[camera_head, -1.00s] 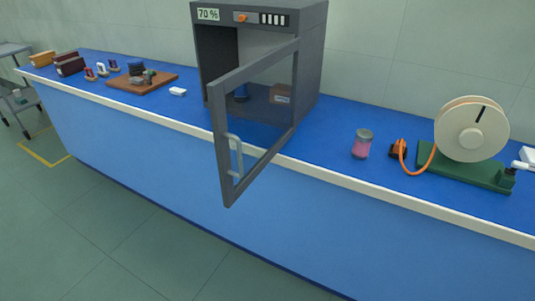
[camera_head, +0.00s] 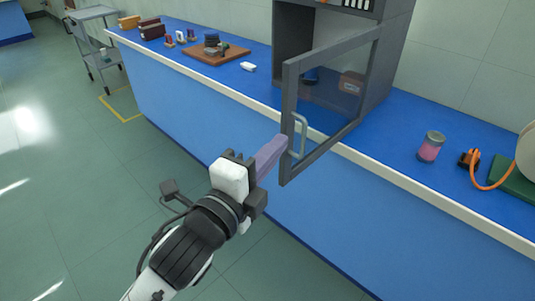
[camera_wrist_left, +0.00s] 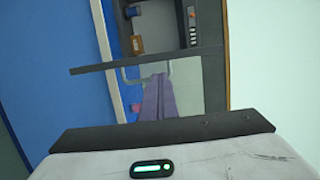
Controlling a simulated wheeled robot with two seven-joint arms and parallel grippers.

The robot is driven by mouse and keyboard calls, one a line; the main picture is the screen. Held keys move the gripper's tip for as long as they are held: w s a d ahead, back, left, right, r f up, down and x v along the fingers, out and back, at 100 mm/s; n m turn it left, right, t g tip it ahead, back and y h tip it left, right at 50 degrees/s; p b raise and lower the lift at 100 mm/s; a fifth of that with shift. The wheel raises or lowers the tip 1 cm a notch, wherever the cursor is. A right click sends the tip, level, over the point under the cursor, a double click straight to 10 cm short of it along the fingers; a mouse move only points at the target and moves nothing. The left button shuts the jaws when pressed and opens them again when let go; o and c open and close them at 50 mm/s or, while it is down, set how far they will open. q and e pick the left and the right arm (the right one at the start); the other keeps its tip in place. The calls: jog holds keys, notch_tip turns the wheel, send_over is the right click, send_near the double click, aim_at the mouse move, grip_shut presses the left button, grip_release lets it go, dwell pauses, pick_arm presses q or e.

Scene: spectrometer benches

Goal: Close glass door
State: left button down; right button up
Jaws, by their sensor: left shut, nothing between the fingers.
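The glass door (camera_head: 290,95), with a dark grey frame, stands open, swung out from the dark grey cabinet (camera_head: 398,45) over the bench's front edge. Its light grey handle (camera_head: 301,137) is on the free edge. My left gripper (camera_head: 281,146) has purple fingers, shut and empty, with tips close beside the door's free edge and handle. In the left wrist view the fingers (camera_wrist_left: 158,88) point at the handle (camera_wrist_left: 129,79) and the door frame (camera_wrist_left: 145,60). I cannot tell whether they touch the door. A small brown box (camera_head: 351,82) shows through the glass. My right gripper is out of view.
The blue bench (camera_head: 385,130) carries a pink jar (camera_head: 431,146) and an orange cable (camera_head: 490,185) to the right. The floor in front is clear.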

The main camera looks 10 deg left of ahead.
aim_at(287, 134)
pick_arm(q)
jog(key=x, duration=0.5)
jog(key=shift+w, duration=0.1)
